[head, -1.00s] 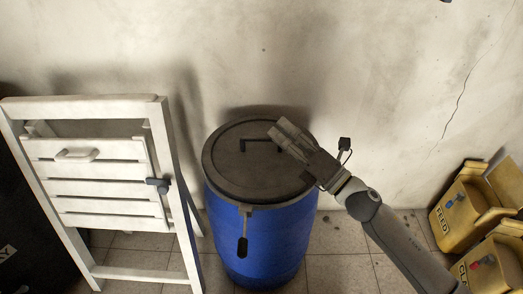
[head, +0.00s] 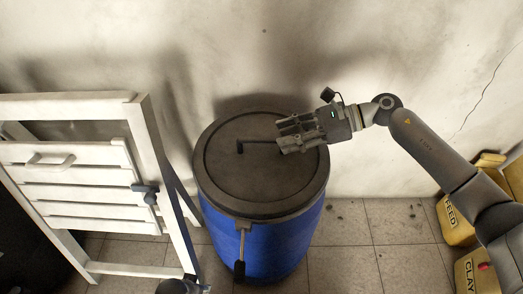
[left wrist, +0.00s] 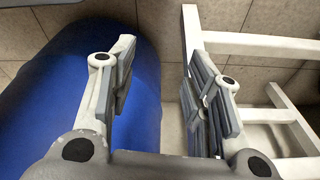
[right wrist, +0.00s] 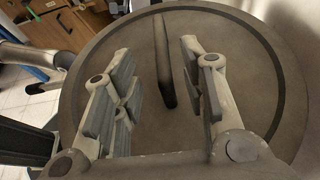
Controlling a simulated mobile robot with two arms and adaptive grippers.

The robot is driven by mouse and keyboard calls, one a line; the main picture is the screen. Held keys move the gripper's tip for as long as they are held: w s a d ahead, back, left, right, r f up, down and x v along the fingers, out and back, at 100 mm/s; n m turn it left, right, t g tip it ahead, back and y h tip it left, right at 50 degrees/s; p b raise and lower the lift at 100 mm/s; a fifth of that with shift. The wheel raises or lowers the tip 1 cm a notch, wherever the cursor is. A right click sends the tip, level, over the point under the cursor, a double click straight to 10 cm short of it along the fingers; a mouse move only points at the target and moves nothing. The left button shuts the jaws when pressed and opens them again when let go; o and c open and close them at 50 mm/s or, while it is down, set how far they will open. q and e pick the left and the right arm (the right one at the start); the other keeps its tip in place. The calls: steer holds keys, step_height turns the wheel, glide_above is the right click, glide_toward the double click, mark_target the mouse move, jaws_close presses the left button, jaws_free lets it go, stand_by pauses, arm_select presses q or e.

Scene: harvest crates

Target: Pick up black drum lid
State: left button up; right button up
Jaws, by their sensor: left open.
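The round black drum lid (head: 225,180) lies flat on top of the blue drum (head: 265,247). A dark bar handle (head: 259,141) stands on the lid. My right gripper (head: 282,137) is above the lid at the handle's right end. In the right wrist view the lid (right wrist: 262,90) fills most of the picture, and the handle (right wrist: 165,65) shows between the open, spread fingers (right wrist: 156,65), touching neither. My left gripper (left wrist: 158,70) is open and empty beside the drum (left wrist: 140,110). In the head view, only part of my left arm shows at the bottom edge.
A white slatted folding frame (head: 70,185) stands close to the drum's left and near my left gripper. A lever with a dark grip (head: 239,268) hangs at the drum's front. Yellow bins (head: 455,212) stand at the right.

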mark_target(268, 139)
steer(key=shift+x, duration=1.15)
steer(key=x, duration=0.4)
steer(key=shift+w+a+r, duration=0.1)
steer(key=shift+w+a, duration=0.05)
steer(key=shift+a, duration=0.4)
arm_select(q)
steer(key=shift+s+a+f, duration=0.1)
steer(key=shift+s+f, duration=0.25)
steer(key=shift+f, duration=0.4)
arm_select(e)
steer(key=shift+c, duration=0.5)
jaws_close()
